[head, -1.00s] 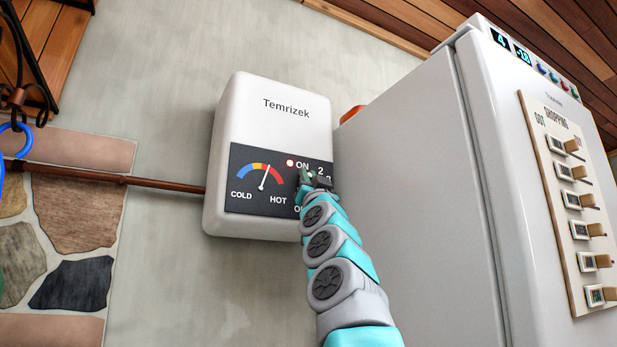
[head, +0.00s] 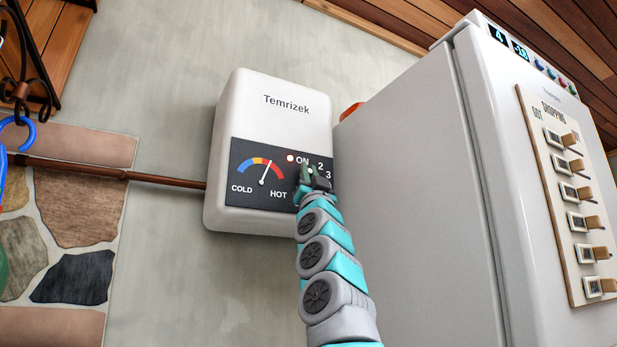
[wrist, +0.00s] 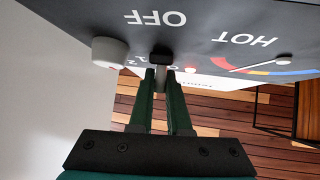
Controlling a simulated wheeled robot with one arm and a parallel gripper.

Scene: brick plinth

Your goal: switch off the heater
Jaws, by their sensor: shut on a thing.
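The heater (head: 270,125) is a white wall box with a dark control panel, shown in the head view. Its gauge needle (head: 265,173) points up between COLD and HOT. A small lamp (head: 290,158) beside ON looks pale with a reddish rim. My gripper (head: 315,178) is at the right part of this panel and covers the switch there. In the wrist view the panel appears upside down. My gripper (wrist: 163,75) is shut on the dark switch lever (wrist: 160,58), just below the OFF label. Its tips are close to the panel.
A brown pipe (head: 165,180) runs left from the heater. The wall below is clear.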

